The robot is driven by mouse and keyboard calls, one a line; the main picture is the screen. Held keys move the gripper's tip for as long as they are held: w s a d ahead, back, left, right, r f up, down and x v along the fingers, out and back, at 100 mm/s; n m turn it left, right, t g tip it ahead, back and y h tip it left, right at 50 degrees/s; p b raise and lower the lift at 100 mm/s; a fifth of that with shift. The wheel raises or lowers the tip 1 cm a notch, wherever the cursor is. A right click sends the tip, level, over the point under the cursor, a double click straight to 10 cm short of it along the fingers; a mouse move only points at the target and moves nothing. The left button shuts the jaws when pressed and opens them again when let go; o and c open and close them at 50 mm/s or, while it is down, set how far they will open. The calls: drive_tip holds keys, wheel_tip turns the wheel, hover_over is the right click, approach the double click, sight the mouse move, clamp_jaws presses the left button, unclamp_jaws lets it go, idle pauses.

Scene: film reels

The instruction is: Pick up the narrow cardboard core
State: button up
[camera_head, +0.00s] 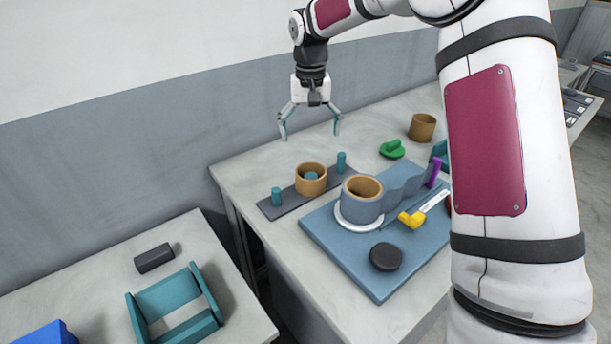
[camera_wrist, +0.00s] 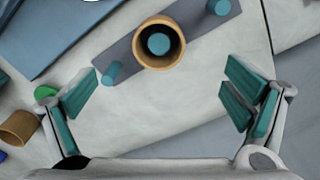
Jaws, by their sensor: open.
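A tan cardboard core (camera_head: 311,187) stands around the middle peg of a dark peg bar (camera_head: 287,202), with a bare teal peg on either side. It also shows in the wrist view (camera_wrist: 158,65), beyond my fingertips. A second tan core (camera_head: 422,130) stands alone at the back right of the table, and at the left edge of the wrist view (camera_wrist: 17,127). A third core (camera_head: 360,183) has blue-grey film around it. I cannot tell surely which is the narrow one. My gripper (camera_head: 310,133) is open and empty, above and behind the peg bar.
A blue mat (camera_head: 375,282) holds the film roll on a white disc, a dark round puck (camera_head: 386,257) and a yellow-headed tool (camera_head: 411,219). A green item (camera_head: 392,149) lies behind. A lower table at left carries a teal cradle (camera_head: 175,300) and dark block (camera_head: 154,258).

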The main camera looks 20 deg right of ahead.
sight(311, 177)
drive_tip(key=f, duration=0.3)
drive_tip(key=w+f, duration=0.1)
drive_tip(key=f, duration=0.6)
drive_tip(key=shift+w+d+f, duration=0.1)
drive_tip(key=shift+w+f, duration=0.05)
drive_tip(key=shift+f, duration=0.1)
drive_tip(key=shift+d+f+p, duration=0.15)
drive_tip(key=shift+f+p, duration=0.5)
drive_tip(key=shift+f, duration=2)
drive_tip(key=shift+c, duration=0.2)
drive_tip(key=c, duration=1.1)
